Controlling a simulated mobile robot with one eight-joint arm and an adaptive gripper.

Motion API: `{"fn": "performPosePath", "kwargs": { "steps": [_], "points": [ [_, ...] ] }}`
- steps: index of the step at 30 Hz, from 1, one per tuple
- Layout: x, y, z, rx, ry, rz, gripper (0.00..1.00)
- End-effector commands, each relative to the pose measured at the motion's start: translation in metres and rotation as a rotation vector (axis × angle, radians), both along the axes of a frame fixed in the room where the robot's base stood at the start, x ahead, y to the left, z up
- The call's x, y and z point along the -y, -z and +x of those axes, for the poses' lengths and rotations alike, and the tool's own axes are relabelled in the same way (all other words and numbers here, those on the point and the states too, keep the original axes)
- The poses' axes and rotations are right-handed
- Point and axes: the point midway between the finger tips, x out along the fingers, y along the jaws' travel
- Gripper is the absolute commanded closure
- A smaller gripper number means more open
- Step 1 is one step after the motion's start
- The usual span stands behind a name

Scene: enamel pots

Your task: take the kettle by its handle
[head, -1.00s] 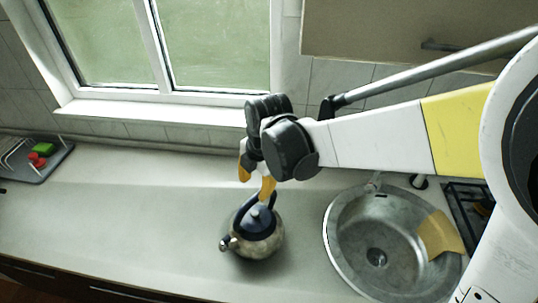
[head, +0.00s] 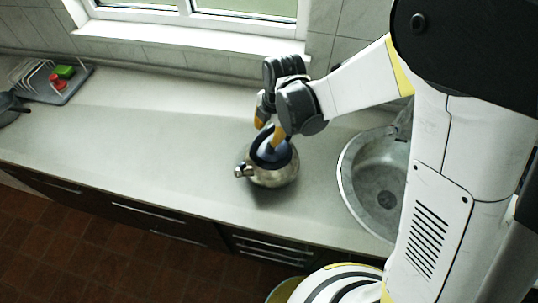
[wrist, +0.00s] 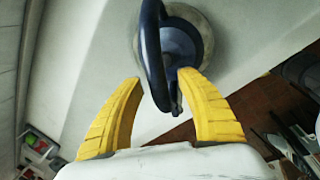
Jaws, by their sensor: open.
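The kettle (head: 270,171) is a round metal pot with a dark blue lid, a short spout at its left and a dark arched handle (head: 259,139). It stands upright on the counter. My gripper (head: 268,130) is above the kettle, its yellow fingers pointing down at the handle. In the wrist view my gripper (wrist: 162,95) is open, and the handle (wrist: 153,50) reaches down between the two yellow fingertips, with gaps at the sides. The kettle's pale body (wrist: 206,35) lies beyond the handle there. Whether a finger touches the handle is hard to tell.
A round metal sink (head: 350,180) is right of the kettle, partly hidden by my arm. A grey dish rack (head: 45,88) with red and green items stands at the far left, beside a dark pan (head: 10,105). The counter (head: 130,140) left of the kettle is clear. A window is behind.

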Motion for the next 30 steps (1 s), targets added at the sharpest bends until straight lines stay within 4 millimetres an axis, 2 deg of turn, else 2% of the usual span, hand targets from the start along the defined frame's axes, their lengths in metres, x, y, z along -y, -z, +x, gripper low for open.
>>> {"fn": "performPosePath", "kwargs": {
  "steps": [1,5,6,20,30],
  "points": [
    [0.000,0.000,0.000,0.000,0.000,0.000,0.57],
    [0.000,0.000,0.000,0.000,0.000,0.000,0.96],
    [0.000,0.000,0.000,0.000,0.000,0.000,1.00],
    [0.000,-0.003,0.000,0.001,0.000,0.001,1.00],
    [0.000,-0.020,0.000,0.001,0.000,0.001,1.00]
  ]
}}
